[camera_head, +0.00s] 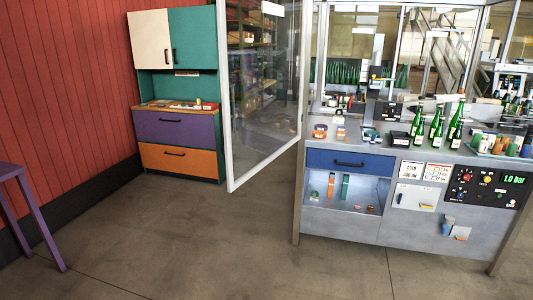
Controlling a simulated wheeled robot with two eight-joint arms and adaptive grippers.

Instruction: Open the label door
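No door in view carries a readable mark naming it the label door, so I cannot tell which one it is. A tall glass door (224,110) with a white frame stands swung out at the left end of the grey machine (345,224). A small pale panel (418,198) with a small dark handle-like mark is on the machine's front, below two white signs, and looks closed. A blue drawer front (332,159) with a black handle is shut, above an open lit compartment (372,187). Neither of my grippers is in view.
Several green bottles (437,131) and jars stand on the machine's top. A control panel (487,186) reading 1.0 bar is at right. A cabinet (178,128) stands against the red wall, and a purple stool (27,205) is at far left. The floor between is clear.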

